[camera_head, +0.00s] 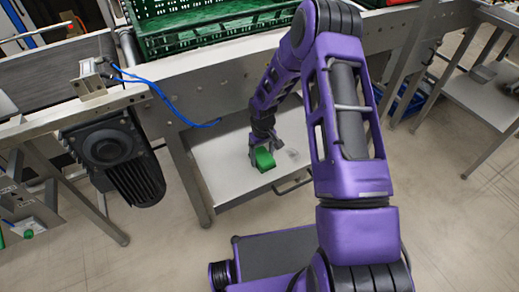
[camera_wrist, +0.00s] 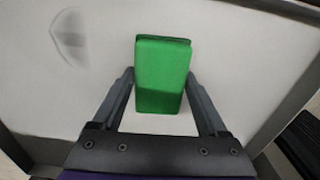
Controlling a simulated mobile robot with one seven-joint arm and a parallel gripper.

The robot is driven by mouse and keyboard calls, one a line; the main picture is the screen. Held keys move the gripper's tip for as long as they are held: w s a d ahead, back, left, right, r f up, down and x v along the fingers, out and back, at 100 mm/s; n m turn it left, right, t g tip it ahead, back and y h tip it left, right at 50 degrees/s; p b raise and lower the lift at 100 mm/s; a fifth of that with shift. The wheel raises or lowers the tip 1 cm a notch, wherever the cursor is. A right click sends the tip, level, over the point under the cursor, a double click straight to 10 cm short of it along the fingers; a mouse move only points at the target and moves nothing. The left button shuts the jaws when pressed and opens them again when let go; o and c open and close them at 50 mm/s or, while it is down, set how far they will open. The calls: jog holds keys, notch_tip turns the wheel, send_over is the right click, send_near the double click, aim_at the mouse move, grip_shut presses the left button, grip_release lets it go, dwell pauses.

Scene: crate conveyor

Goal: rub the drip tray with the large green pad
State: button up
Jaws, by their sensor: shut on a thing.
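The large green pad (camera_wrist: 162,76) is between the two fingers of my gripper (camera_wrist: 161,90) in the wrist view. My gripper is shut on it. The pad also shows in the head view (camera_head: 264,160), under my gripper (camera_head: 264,150) and low over or on the drip tray (camera_head: 215,170). I cannot tell whether the pad touches the tray. The drip tray is a pale flat surface below the conveyor frame, and it fills most of the wrist view (camera_wrist: 60,100). A grey smudge (camera_wrist: 70,38) lies on the tray to the left of the pad.
Green crates (camera_head: 205,28) stand on the conveyor above the tray. A black motor (camera_head: 112,150) and a blue cable (camera_head: 175,108) hang at the left of the tray. A metal side table (camera_head: 490,85) stands at the right. The conveyor frame overhangs the tray's back.

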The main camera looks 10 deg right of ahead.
jog(key=shift+s+a, duration=0.1)
jog(key=shift+a, duration=0.3)
jog(key=shift+r+p, duration=2.15)
jog(key=shift+r, duration=1.9)
